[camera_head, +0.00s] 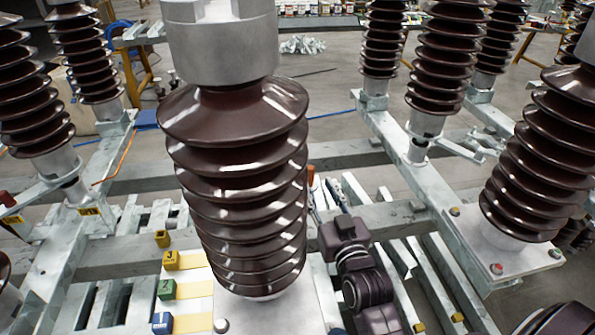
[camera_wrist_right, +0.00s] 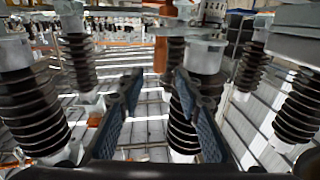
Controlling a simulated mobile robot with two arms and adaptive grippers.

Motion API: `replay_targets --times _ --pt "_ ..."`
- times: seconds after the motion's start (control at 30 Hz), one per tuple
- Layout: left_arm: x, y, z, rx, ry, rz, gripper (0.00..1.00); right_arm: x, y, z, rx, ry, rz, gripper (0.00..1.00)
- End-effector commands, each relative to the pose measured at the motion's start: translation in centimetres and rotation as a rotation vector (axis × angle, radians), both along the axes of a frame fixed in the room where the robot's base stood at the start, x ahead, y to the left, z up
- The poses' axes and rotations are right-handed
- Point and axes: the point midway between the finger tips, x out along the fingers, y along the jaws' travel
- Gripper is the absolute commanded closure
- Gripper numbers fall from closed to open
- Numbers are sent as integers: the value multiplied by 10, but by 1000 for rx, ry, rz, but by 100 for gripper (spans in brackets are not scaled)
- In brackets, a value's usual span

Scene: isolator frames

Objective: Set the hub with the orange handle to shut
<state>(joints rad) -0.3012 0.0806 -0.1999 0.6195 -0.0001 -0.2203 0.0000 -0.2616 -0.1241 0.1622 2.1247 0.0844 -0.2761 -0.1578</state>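My right gripper (camera_head: 328,195) reaches in from the bottom of the head view, just right of the big brown ribbed insulator (camera_head: 240,190). In the right wrist view its two blue-padded fingers (camera_wrist_right: 157,92) stand well apart with nothing held between them. A small orange-red piece (camera_head: 311,175) shows at the insulator's right edge, close to the fingertips. In the wrist view an orange upright piece (camera_wrist_right: 162,45) with an orange bar stands beyond the fingers. I cannot tell whether either is the hub's handle. The hub's setting cannot be read. My left gripper is not in view.
More ribbed insulators (camera_head: 440,60) stand on grey steel beams (camera_head: 400,165) around the gripper. Yellow (camera_head: 171,261), green (camera_head: 166,289) and blue (camera_head: 162,323) marked blocks sit at lower left. An orange rod (camera_head: 127,158) shows at left. Room beside the gripper is narrow.

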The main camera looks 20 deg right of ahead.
Motion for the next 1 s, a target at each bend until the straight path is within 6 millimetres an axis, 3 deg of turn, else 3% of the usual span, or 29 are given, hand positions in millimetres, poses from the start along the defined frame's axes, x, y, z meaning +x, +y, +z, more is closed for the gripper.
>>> replay_targets --times 0.5,0.93,1.0 --pt "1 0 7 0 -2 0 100 64 -11 0 0 0 1 68" --pt "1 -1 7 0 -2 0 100 75 -12 -1 0 1 1 68" --pt "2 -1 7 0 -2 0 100 75 -12 -1 0 1 1 74"
